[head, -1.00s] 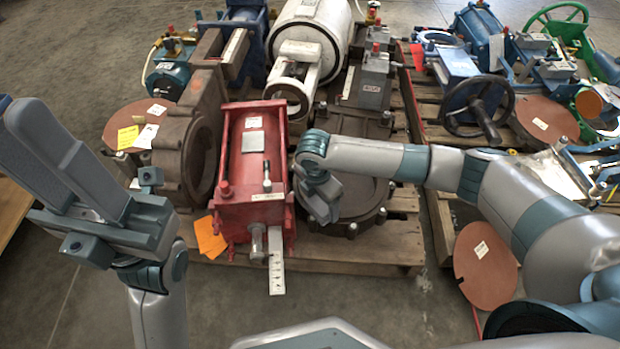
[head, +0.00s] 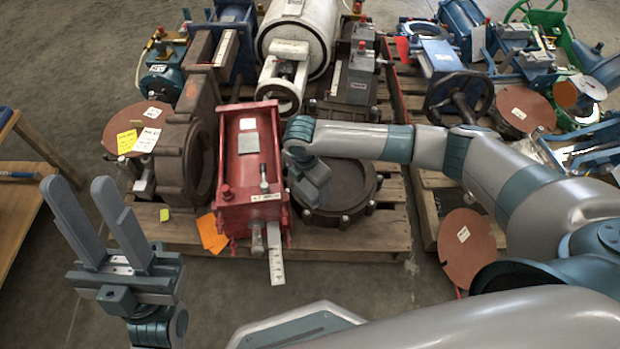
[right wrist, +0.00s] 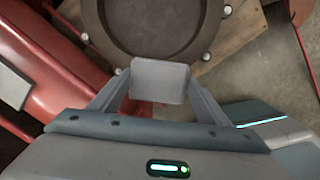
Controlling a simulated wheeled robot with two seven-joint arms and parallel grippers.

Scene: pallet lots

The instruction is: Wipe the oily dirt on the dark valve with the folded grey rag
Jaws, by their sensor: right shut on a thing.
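The dark valve (head: 345,187) lies on the pallet right of the red actuator, its round recessed face turned up. It also shows at the top of the right wrist view (right wrist: 150,22). My right gripper (head: 314,188) is over the valve's left part, next to the red actuator. In the right wrist view it is shut on the folded grey rag (right wrist: 160,80), a small flat pad between the fingers. The rag overlaps the valve's near rim in that view; I cannot tell whether it touches. I cannot make out the oily dirt. My left gripper (head: 77,184) is open and empty, fingers up.
The red actuator (head: 248,165) stands close left of the valve. Another brown valve body (head: 180,160) is further left. A white cylinder (head: 300,35) and other equipment fill the back. A wooden table (head: 22,205) is at left. The floor in front of the pallet is open.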

